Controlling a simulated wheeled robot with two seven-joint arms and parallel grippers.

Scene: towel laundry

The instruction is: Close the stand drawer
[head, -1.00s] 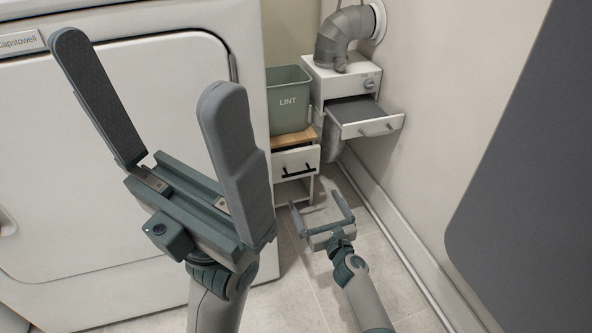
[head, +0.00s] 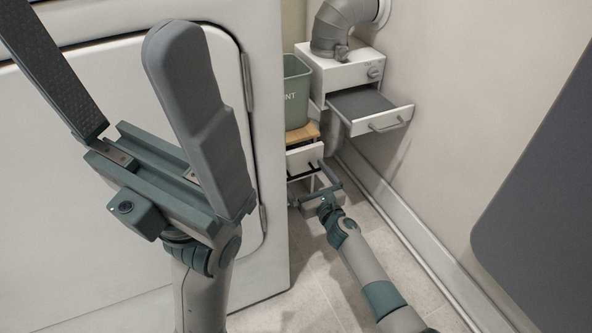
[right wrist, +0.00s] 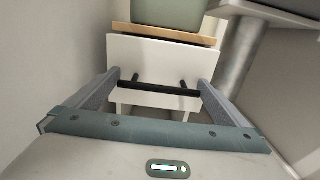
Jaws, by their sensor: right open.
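The stand drawer (head: 302,157) has a white front with a black bar handle (right wrist: 160,88). It sits under the stand's wooden top (head: 302,132), and its front appears to stand out a little from the stand. My right gripper (head: 312,180) is open, low in front of the drawer. In the right wrist view its fingers (right wrist: 158,78) spread to either side of the handle, and nothing is gripped. Contact with the drawer front cannot be told. My left gripper (head: 95,30) is open and empty, large in the foreground, apart from the stand.
A green LINT bin (head: 296,90) stands on the wooden top. To the right, a white wall box (head: 340,72) has its own tray (head: 378,122) pulled out, with a grey duct (head: 338,25) above. A white dryer (head: 268,200) is close on the left. Floor on the right is clear.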

